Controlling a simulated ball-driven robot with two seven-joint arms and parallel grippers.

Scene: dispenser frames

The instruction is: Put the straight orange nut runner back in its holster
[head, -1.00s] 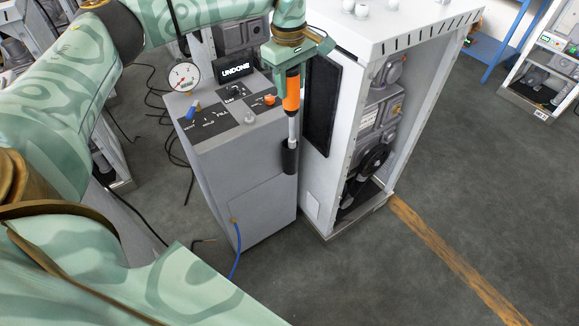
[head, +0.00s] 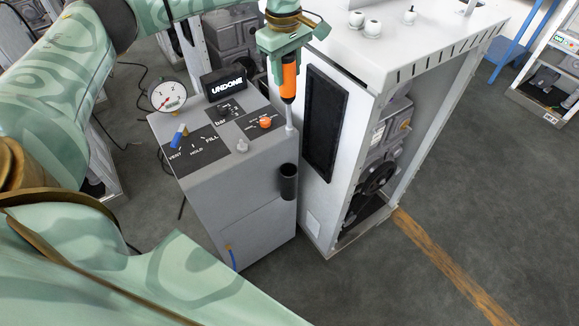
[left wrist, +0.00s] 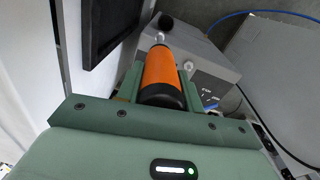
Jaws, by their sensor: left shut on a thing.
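The straight orange nut runner (head: 289,82) hangs upright in my left gripper (head: 288,62), its black end up and its thin metal shaft pointing down. My left gripper is shut on its upper body. The black cup holster (head: 288,184) is fixed to the right front edge of the grey cabinet. The shaft's tip is above the holster's mouth with a visible gap, so the runner is out of it. In the left wrist view the orange body (left wrist: 160,72) sits between the green fingers, shaft pointing away. My right gripper is not in view.
The grey cabinet (head: 240,200) carries a pressure gauge (head: 167,95), an "UNDONE" display (head: 224,83), a blue-handled lever (head: 179,134) and an orange knob (head: 265,122). A white machine frame with a black panel (head: 325,122) stands close on the right. Floor is open farther right.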

